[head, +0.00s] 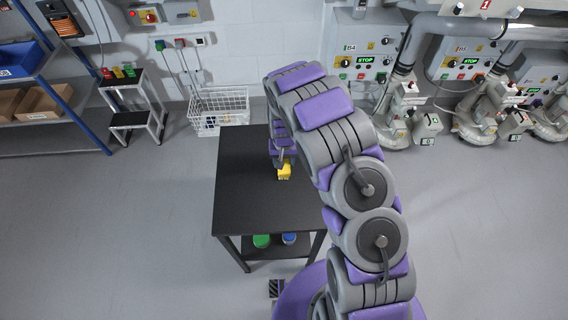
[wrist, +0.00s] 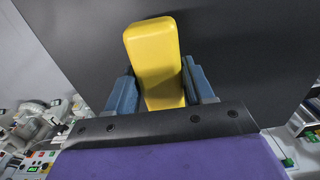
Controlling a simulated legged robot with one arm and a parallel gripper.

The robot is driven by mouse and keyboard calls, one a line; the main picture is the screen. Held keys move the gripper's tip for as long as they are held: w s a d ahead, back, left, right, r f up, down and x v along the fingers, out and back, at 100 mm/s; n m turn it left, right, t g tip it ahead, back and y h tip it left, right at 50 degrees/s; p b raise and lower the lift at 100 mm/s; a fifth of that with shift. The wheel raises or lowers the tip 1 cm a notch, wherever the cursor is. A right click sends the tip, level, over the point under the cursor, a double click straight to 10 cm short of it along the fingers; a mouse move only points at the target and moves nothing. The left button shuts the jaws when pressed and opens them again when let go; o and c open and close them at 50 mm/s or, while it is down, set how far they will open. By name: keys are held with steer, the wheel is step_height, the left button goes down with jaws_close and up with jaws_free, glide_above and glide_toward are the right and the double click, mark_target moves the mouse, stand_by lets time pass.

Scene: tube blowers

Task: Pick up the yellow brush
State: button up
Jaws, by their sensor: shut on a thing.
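The yellow brush (head: 285,171) shows in the head view at my gripper, over the black table (head: 243,192). In the wrist view the yellow brush (wrist: 155,62) is a rounded yellow block between the two blue-grey fingers of my gripper (wrist: 162,88). The fingers are shut on it, one on each side. My arm hides part of the gripper in the head view. I cannot tell whether the brush touches the tabletop. The underside of the brush is hidden.
The rest of the visible tabletop is bare. A green item (head: 261,240) and a blue item (head: 289,238) sit on its lower shelf. A white wire basket (head: 219,108) stands behind the table. A step stool (head: 133,108) and blue shelving stand left; machines line the right wall.

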steer(key=shift+a, duration=0.3)
steer(key=shift+c, duration=0.7)
steer(key=shift+a, duration=0.75)
steer(key=shift+d+r, duration=0.35)
steer(key=shift+d, duration=0.05)
steer(key=r, duration=0.1)
steer(key=d+r, duration=0.1)
steer(key=r, duration=0.1)
steer(key=shift+s+r+p, duration=0.1)
steer(key=shift+p, duration=0.2)
steer(key=s+d, duration=0.1)
steer(key=s, duration=0.3)
steer(key=s+d, duration=0.1)
steer(key=s, duration=0.2)
steer(key=shift+d+r+p, duration=0.15)
steer(key=shift+d+p, duration=0.15)
steer(key=s+d, duration=0.4)
steer(key=s, duration=0.2)
steer(key=shift+s+r, duration=0.3)
steer(key=shift+r, duration=0.05)
